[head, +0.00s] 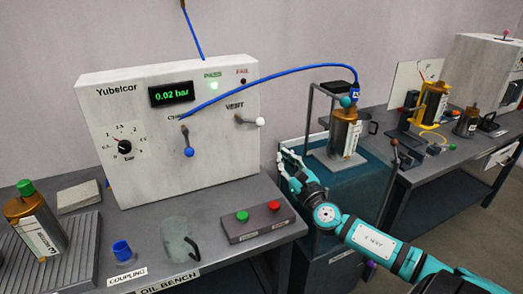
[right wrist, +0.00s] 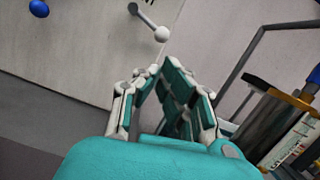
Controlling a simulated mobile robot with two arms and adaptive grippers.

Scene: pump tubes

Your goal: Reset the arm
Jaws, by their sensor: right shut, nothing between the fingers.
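My right gripper (head: 284,160) is in front of the right end of the white test panel, left of the metal stand with the pump. It is shut and empty. In the right wrist view its fingers (right wrist: 161,68) come together at the tips with nothing between them. The vent lever with a white knob (head: 259,121) is on the panel, above and left of the gripper. The white knob also shows in the right wrist view (right wrist: 162,34), beyond the fingertips and apart from them. My left gripper is not in view.
The pump (head: 345,132) stands in the frame (head: 309,112) close right of the gripper, joined to the panel by a blue hose (head: 270,76). The panel display (head: 171,94) reads 0.02 bar and the PASS lamp (head: 213,86) glows green. A button box (head: 257,219) sits on the bench.

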